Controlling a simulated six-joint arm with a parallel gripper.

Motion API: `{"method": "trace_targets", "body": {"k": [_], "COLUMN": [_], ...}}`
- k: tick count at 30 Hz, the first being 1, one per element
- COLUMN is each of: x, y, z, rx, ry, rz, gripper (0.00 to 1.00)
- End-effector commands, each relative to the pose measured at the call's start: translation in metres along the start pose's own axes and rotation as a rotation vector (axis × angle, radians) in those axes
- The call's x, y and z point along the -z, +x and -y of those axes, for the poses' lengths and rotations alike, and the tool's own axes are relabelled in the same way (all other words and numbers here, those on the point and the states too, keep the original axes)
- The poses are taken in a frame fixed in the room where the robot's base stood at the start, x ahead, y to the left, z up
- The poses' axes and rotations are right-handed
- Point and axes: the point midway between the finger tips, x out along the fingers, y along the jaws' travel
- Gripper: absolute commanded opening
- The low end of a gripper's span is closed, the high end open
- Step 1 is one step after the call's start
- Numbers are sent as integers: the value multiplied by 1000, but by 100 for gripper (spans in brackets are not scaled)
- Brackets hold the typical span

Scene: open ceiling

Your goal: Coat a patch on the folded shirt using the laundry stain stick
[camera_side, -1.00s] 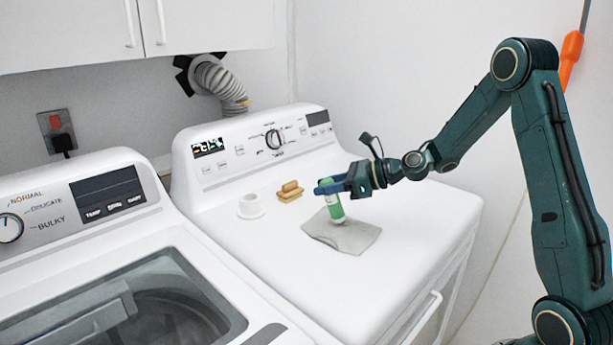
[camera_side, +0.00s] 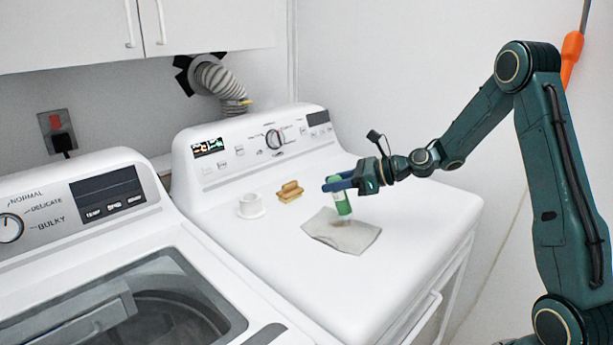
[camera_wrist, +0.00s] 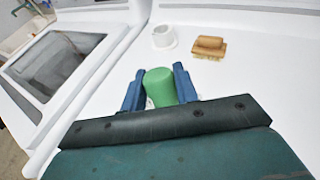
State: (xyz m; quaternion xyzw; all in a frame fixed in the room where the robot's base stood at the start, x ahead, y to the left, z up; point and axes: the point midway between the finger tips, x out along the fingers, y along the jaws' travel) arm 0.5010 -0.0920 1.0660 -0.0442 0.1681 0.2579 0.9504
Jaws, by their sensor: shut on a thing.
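The stain stick (camera_side: 342,204) is green and white. My gripper (camera_side: 340,183) is shut on it and holds it nearly upright, slightly tilted, over the folded shirt. The shirt (camera_side: 360,240) is a flat grey cloth on the white machine top. A faint brownish patch (camera_side: 341,224) shows on the shirt just under the stick's lower end; I cannot tell whether the stick touches it. In the wrist view the stick's green end (camera_wrist: 159,87) sits between the blue fingers of my gripper (camera_wrist: 158,85). The shirt is hidden in the wrist view.
A white cup-like holder (camera_side: 251,206) and a wooden brush (camera_side: 289,192) stand behind the shirt, to its left. The control panel (camera_side: 262,140) rises at the back. A second machine (camera_side: 110,290) is at the left. The front of the machine top is clear.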

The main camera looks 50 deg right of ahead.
Motion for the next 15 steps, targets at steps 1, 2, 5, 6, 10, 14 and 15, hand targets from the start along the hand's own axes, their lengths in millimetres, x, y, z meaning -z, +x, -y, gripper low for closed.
{"method": "trace_targets", "body": {"k": [1, 2, 5, 6, 10, 14, 15], "x": [0, 0, -1, -1, -3, -4, -4], "y": [1, 1, 3, 4, 8, 11, 12], "z": [-2, -3, -7, -9, -17, -24, -26], "rx": [-2, -2, -2, -2, -2, -3, -3], "ry": [1, 1, 0, 0, 0, 1, 1], "rz": [-1, -1, -1, -1, -1, -1, 0], "gripper": [7, 7, 7, 7, 7, 7, 7]}}
